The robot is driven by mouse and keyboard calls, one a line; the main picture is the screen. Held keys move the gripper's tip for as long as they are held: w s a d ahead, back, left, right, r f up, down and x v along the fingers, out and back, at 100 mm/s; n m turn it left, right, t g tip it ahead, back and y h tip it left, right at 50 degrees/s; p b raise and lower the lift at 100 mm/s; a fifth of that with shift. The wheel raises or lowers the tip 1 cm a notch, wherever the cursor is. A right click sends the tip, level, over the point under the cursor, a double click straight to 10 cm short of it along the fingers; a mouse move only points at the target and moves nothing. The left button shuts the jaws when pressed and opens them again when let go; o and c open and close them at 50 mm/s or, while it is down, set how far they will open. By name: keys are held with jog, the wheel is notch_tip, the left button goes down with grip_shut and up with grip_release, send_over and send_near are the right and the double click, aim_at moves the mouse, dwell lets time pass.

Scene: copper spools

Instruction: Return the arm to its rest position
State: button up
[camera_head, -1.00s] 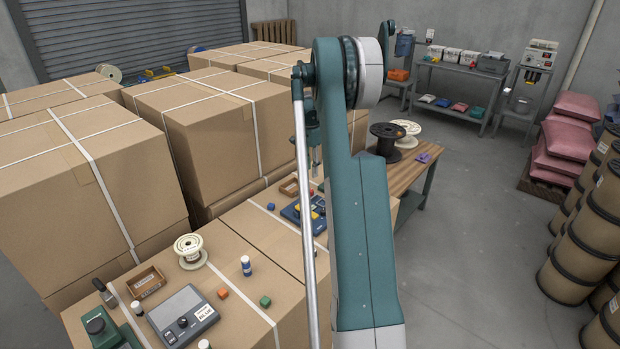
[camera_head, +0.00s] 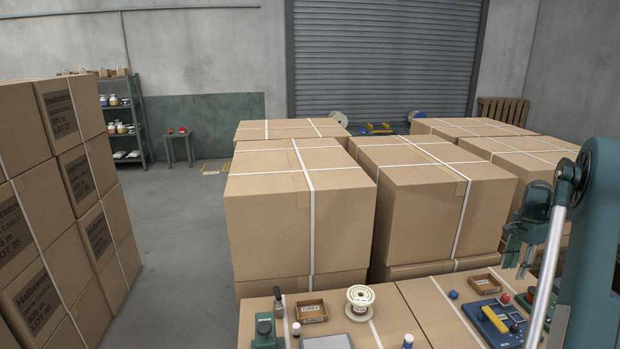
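My arm stands at the right edge of the head view, partly cut off by the frame. My gripper (camera_head: 517,262) hangs from it, fingers pointing down, above the right part of the carton worktop (camera_head: 410,308). Its two fingers look apart with nothing between them. A white spool (camera_head: 360,299) stands on the worktop, well to the left of my gripper. A blue device with a yellow part (camera_head: 493,320) lies below my gripper.
A small wooden tray (camera_head: 312,311), a green device (camera_head: 265,332) and a blue block (camera_head: 453,295) are on the worktop. Large strapped cartons (camera_head: 300,215) stand behind. Labelled cartons (camera_head: 45,210) are stacked at left. Floor (camera_head: 180,240) between them is clear.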

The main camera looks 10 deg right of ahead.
jog(key=s+a+r+n+t, duration=0.1)
jog(key=s+a+r+n, duration=0.15)
jog(key=a+r, duration=0.7)
jog(key=s+a+r+n+t+h, duration=0.1)
jog(key=a+r+n, duration=0.25)
jog(key=a, duration=1.25)
jog(key=s+a+r+n+t, duration=0.1)
jog(key=s+a+r+n, duration=0.15)
jog(key=a+r, duration=0.7)
jog(key=s+a+f+n+t, duration=0.1)
jog(key=s+a+n, duration=0.2)
jog(key=s+a, duration=0.5)
jog(key=s+a+f+n+t, duration=0.1)
jog(key=s+a+n, duration=0.2)
jog(key=a, duration=0.9)
jog(key=s+a+f+n+t+y, duration=0.1)
jog(key=s+a+f+n, duration=0.4)
jog(key=s+a, duration=0.5)
jog(key=shift+s+a+f+t, duration=0.25)
jog(key=shift+s+f+t, duration=0.45)
jog(key=shift+s, duration=0.9)
jog(key=shift+w+d+r, duration=0.1)
jog(key=c, duration=0.3)
